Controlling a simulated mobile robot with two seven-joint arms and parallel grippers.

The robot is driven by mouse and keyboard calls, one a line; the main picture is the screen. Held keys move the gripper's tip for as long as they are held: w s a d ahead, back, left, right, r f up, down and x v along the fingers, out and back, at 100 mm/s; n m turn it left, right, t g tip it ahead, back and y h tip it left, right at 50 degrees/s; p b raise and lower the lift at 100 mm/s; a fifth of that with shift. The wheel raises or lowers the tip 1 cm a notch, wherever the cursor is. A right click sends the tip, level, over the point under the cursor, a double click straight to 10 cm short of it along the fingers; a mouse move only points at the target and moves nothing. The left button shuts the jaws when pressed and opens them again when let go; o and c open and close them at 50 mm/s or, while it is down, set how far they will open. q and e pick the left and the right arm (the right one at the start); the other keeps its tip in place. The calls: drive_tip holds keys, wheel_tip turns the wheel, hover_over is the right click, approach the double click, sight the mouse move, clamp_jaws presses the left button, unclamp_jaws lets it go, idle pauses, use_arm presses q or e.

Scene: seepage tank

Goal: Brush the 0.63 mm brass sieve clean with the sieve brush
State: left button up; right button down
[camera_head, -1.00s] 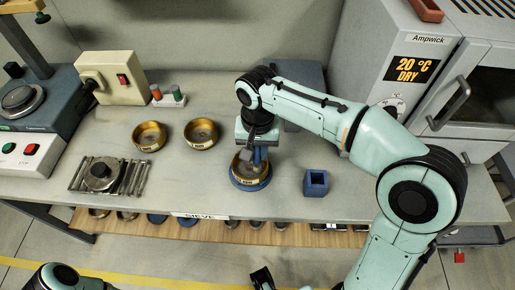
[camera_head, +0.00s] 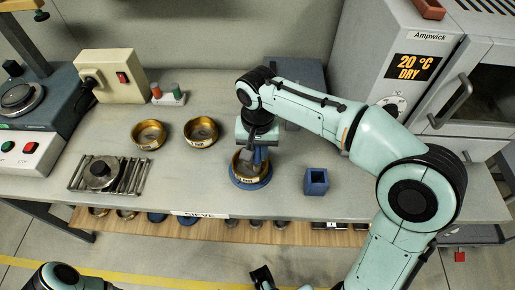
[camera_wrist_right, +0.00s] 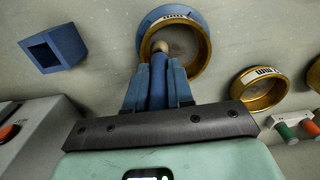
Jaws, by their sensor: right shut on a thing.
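A brass sieve (camera_head: 240,170) sits in a round blue holder (camera_head: 250,186) near the front of the bench; its label is too small to read. It also shows in the right wrist view, with a brass rim (camera_wrist_right: 207,55) and grey mesh. My right gripper (camera_head: 257,150) is above it, shut on the blue-handled sieve brush (camera_wrist_right: 158,88). The brush's tan end is over the sieve's near side; I cannot tell whether it touches the mesh. A dark part at the bottom edge, probably my left gripper (camera_head: 262,278), is cut off and its jaws are unclear.
Two more brass sieves (camera_head: 149,134) (camera_head: 201,131) stand to the left. An open blue square box (camera_head: 316,181) stands to the right. A rack with a round weight (camera_head: 102,173) lies at the left. The grey oven (camera_head: 470,95) fills the right. Bare bench lies between sieves and rack.

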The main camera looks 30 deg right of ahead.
drive_tip(key=shift+f, duration=0.35)
idle(1.6)
drive_tip(key=shift+w+a+p, duration=0.15)
drive_tip(key=shift+p, duration=0.15)
drive_tip(key=shift+w+a+p, duration=0.5)
drive_tip(key=shift+w+p, duration=0.1)
drive_tip(key=shift+w, duration=0.25)
drive_tip(key=shift+w+a+p, duration=0.3)
drive_tip(key=shift+w+p, duration=0.1)
drive_tip(key=shift+w, duration=0.1)
drive_tip(key=shift+w+a+p, duration=0.3)
drive_tip(key=shift+w+p, duration=0.05)
drive_tip(key=shift+w, duration=0.15)
drive_tip(key=shift+s, duration=0.1)
